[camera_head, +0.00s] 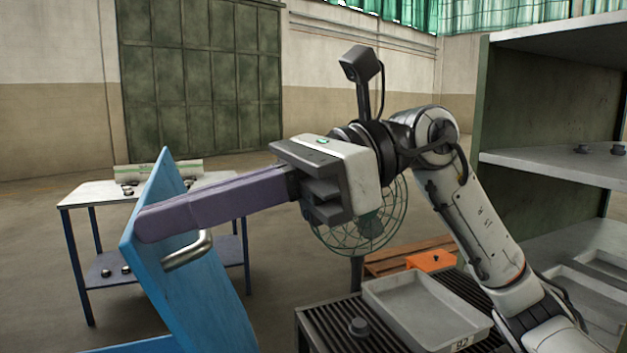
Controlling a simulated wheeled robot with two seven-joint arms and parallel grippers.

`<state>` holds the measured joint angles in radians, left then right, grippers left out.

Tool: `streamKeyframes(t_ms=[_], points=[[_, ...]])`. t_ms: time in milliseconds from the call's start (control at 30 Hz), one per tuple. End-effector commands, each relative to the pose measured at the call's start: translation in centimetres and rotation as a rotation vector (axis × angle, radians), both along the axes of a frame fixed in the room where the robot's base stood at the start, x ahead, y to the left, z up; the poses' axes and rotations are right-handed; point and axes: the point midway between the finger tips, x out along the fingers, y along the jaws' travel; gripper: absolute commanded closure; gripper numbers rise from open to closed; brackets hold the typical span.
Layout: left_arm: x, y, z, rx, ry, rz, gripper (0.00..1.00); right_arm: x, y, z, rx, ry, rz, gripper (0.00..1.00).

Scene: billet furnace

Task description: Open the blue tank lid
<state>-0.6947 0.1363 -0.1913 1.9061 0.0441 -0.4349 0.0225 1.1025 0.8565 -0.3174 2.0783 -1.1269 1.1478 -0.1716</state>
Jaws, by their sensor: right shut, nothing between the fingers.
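The blue tank lid (205,300) stands raised and steeply tilted at the lower left. A metal bar handle (188,251) sticks out from its right-hand face. A strip of blue at the bottom edge (135,346) appears to be part of the tank; the rest of the tank is out of view. My right gripper (142,222) reaches in from the right with its long purple fingers shut and empty. The fingertips overlap the lid's upper part, just above the handle, and hide some of it. Whether they touch the lid is unclear. My left gripper is not in view.
A table (88,194) with small dark parts stands behind the lid. A slatted surface (325,325) with a grey tray (425,308) lies below my right arm. An orange piece (431,260) lies behind the tray. Grey shelving (560,165) stands at the right.

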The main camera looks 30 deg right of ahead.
Motion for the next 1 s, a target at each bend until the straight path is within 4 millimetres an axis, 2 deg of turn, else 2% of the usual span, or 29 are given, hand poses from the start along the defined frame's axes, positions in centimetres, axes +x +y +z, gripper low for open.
streamKeyframes(t_ms=[333, 467, 667, 1000], points=[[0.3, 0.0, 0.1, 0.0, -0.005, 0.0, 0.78, 0.0, 0.2, 0.0, 0.001, -0.001, 0.002, 1.0], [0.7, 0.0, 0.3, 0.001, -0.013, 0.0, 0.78, 0.0, -0.3, 0.2, 0.002, 0.0, 0.003, 1.0], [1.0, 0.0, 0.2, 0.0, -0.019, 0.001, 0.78, -0.3, -3.3, 1.2, 0.002, 0.0, 0.006, 1.0], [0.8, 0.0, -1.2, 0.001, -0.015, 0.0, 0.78, -1.7, -10.3, 3.5, 0.003, -0.002, 0.008, 1.0]])
